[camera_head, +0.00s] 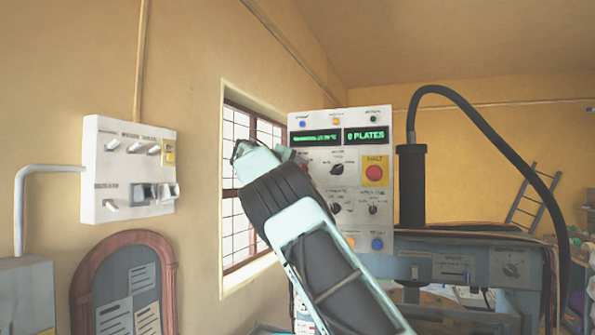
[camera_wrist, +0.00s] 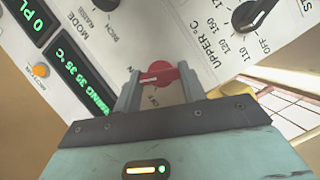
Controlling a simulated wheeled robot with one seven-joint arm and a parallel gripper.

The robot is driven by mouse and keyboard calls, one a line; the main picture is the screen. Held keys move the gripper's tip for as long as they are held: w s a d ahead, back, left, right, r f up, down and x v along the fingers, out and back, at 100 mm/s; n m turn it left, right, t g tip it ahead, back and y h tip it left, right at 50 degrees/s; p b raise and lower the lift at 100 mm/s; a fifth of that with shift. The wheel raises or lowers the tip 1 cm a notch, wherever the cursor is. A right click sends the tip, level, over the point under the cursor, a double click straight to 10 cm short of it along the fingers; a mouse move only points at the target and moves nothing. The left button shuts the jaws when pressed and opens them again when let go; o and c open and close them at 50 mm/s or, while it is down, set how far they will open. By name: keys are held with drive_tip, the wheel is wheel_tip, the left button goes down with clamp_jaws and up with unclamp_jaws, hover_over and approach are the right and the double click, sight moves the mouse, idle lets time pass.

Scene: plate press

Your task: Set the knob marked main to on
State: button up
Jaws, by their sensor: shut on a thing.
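The white control panel (camera_head: 322,118) stands ahead, with two green displays at its top. In the wrist view a red knob (camera_wrist: 157,70) sits on the panel between the two fingers of my gripper (camera_wrist: 158,85). The fingers are shut on it, one on each side. Lettering that looks like "OFF" shows just below it, partly hidden by the fingers. I cannot read a "main" label or tell the knob's setting surely. In the head view my arm reaches to the panel's left side, and my gripper (camera_head: 285,154) covers most of that knob.
The panel also has a black mode knob (camera_head: 337,169), a red halt button (camera_head: 374,173) and lower black knobs (camera_head: 373,210). In the wrist view another black knob (camera_wrist: 250,14) with temperature marks is close by. A white wall switch box (camera_head: 105,170) hangs left. A black hose (camera_head: 490,130) arches right.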

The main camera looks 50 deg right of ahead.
drive_tip(key=shift+m+y, duration=0.4)
drive_tip(key=shift+m, duration=0.5)
drive_tip(key=shift+f, duration=0.1)
drive_tip(key=o, duration=1)
drive_tip(key=b+v, duration=0.1)
drive_tip(key=v, duration=0.4)
drive_tip(key=b+v, duration=0.1)
drive_tip(key=v, duration=0.5)
drive_tip(key=b+v, duration=0.1)
drive_tip(key=v, duration=0.5)
drive_tip(key=shift+s+a+b, duration=0.2)
drive_tip(key=shift+s+b, duration=0.1)
drive_tip(key=shift+b, duration=0.05)
